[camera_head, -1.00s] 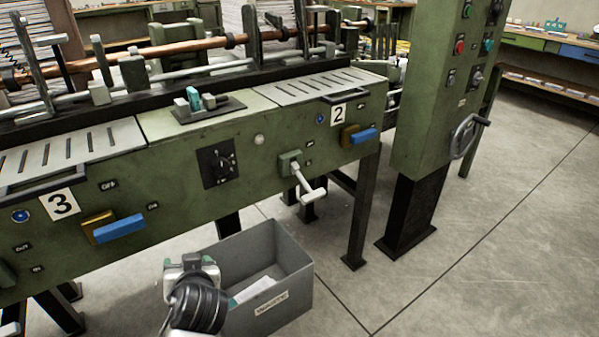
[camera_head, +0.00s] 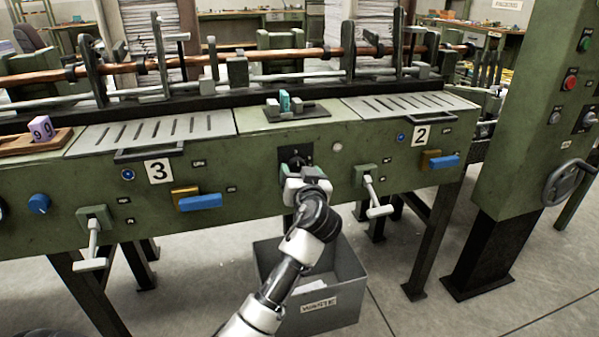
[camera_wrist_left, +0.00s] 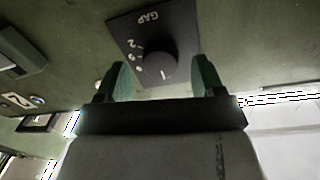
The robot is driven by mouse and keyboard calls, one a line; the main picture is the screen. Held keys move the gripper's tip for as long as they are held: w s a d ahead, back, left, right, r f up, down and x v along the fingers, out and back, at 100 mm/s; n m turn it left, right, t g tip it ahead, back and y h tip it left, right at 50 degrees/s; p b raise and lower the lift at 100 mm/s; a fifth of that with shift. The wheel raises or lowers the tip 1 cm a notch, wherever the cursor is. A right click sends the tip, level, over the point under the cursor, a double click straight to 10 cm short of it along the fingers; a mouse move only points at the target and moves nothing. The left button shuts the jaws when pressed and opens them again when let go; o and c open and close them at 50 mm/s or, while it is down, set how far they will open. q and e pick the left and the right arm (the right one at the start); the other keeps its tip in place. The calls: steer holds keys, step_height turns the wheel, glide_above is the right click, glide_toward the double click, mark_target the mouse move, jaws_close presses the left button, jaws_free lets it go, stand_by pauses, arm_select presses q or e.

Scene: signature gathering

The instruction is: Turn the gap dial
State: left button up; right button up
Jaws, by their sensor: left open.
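The gap dial is a round black knob (camera_wrist_left: 158,62) on a black plate marked GAP (camera_wrist_left: 150,28), set in the green machine front. In the head view the plate (camera_head: 296,154) shows between stations 3 and 2, with its lower part hidden by my gripper. My left gripper (camera_head: 304,176) is right in front of the dial. In the left wrist view its two green fingertips (camera_wrist_left: 160,80) are apart, one on each side of the knob's lower part. The knob lies between or just beyond them; I cannot tell if they touch it. My right gripper is not in view.
A white-handled lever (camera_head: 373,195) sticks out just right of the dial. A blue handle (camera_head: 200,202) is to its left. A grey waste bin (camera_head: 345,290) stands on the floor below my arm. A control column (camera_head: 520,140) with a handwheel stands at the right.

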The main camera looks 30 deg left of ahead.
arm_select(q)
steer(key=shift+w+a, duration=0.4)
steer(key=shift+a, duration=0.1)
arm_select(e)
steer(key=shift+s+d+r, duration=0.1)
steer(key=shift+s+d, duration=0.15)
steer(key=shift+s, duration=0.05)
arm_select(q)
steer(key=c, duration=0.9)
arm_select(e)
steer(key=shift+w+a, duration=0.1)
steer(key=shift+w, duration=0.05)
